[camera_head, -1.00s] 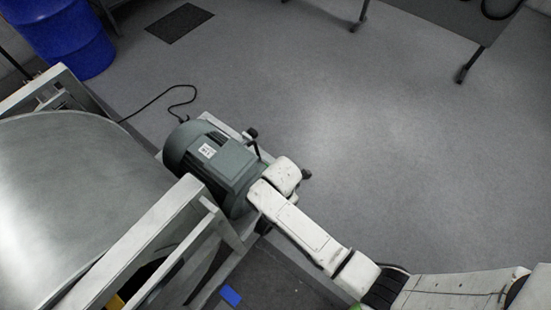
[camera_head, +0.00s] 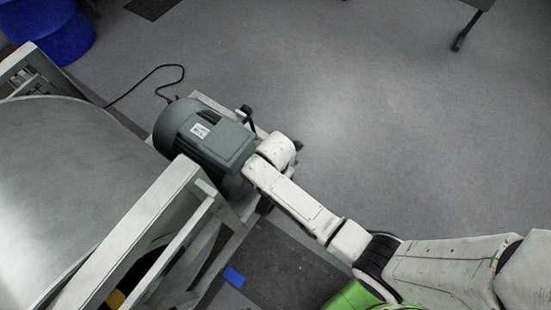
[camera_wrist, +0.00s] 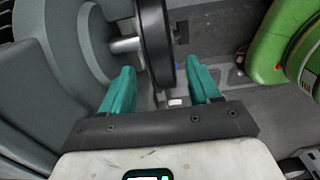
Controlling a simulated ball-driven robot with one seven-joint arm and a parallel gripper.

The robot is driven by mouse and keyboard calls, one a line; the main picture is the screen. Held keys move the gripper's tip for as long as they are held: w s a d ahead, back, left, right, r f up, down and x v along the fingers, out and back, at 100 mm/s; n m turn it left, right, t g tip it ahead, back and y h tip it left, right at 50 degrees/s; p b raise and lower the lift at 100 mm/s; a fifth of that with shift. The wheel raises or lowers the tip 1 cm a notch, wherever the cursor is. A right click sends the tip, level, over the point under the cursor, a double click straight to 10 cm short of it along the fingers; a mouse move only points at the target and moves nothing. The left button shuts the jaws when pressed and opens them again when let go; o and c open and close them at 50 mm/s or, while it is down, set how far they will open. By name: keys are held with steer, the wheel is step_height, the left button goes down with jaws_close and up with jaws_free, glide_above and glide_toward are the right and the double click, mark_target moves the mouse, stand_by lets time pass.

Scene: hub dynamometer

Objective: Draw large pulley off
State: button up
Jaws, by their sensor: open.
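The large pulley (camera_wrist: 156,40) is a dark disc seen nearly edge-on at the top middle of the wrist view. It sits on a light metal shaft (camera_wrist: 126,45) that comes from the grey-green motor (camera_wrist: 60,60) on the left. My gripper (camera_wrist: 160,67) is open, with one teal finger on each side of the pulley's lower rim in the picture. I cannot tell whether either finger touches it. In the head view the motor (camera_head: 205,140) stands beside the frame; my wrist hides its near end, and the pulley is not visible there.
A big metal drum (camera_head: 60,185) in a pale frame (camera_head: 135,240) fills the left. A black cable (camera_head: 150,75) lies on the floor behind the motor. A blue barrel (camera_head: 55,35) stands at the far left. The floor at right is open.

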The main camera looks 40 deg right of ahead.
steer(key=shift+f+b, duration=2.05)
steer(key=shift+f, duration=1.15)
jaws_close()
steer(key=shift+w+r, duration=0.1)
steer(key=shift+r, duration=0.05)
steer(key=shift+r+p, duration=0.15)
steer(key=shift+p, duration=0.25)
steer(key=shift+s+d, duration=0.1)
steer(key=shift+s, duration=0.25)
steer(key=s+d+p, duration=0.2)
steer(key=s+p, duration=0.2)
steer(key=s, duration=0.4)
steer(key=shift+d+p, duration=0.3)
steer(key=shift+p, duration=0.1)
